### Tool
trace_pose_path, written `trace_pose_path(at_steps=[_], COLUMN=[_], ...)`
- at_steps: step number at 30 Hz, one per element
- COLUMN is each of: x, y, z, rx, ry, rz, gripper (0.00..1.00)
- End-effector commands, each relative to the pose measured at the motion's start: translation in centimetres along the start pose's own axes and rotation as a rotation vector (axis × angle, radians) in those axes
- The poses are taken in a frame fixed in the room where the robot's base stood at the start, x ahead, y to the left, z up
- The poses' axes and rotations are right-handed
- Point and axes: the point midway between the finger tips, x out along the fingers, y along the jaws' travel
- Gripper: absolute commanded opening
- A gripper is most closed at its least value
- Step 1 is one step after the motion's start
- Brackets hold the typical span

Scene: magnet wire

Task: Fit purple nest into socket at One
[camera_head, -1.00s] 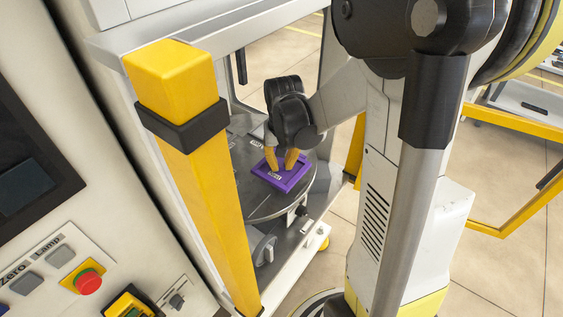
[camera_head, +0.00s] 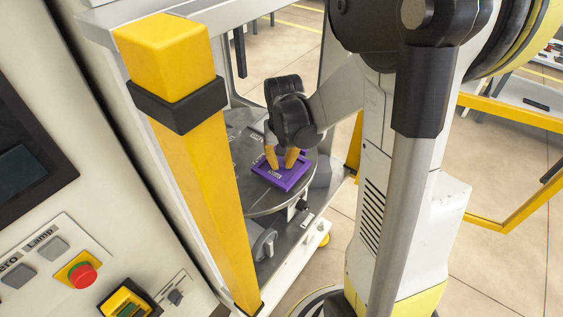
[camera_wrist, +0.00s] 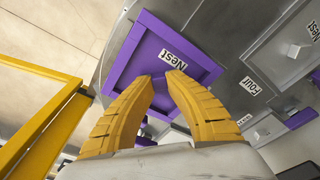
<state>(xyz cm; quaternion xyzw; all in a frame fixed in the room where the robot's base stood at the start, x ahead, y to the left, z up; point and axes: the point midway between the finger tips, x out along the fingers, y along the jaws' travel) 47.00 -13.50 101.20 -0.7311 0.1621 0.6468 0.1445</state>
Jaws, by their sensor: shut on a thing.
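The purple nest (camera_head: 283,174) is a square purple tray with a raised rim and a white "Nest" label. It is over the round grey turntable (camera_head: 250,200) in the head view. My gripper (camera_head: 281,159) has its yellow fingers closed together at the nest's near side. In the wrist view the nest (camera_wrist: 150,48) fills the upper middle, held at the fingertips (camera_wrist: 160,80). I cannot tell whether the nest touches the disc. A "Four" label (camera_wrist: 249,86) shows on the disc. The "One" socket is not readable in these views.
A yellow post (camera_head: 195,180) stands close on the left of the turntable. A control panel with a red button (camera_head: 82,275) is at lower left. Another nest (camera_wrist: 287,40) and a purple edge (camera_wrist: 300,117) show at the right of the wrist view.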

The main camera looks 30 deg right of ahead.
Motion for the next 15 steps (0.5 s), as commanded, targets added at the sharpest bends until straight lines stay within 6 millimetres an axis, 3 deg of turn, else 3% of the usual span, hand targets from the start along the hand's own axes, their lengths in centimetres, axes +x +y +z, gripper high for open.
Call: trace_pose_path(at_steps=[15], x=[1.07], y=[0.0], z=[0.12], rx=[0.0], ry=[0.0], rz=[0.0], gripper=[0.0])
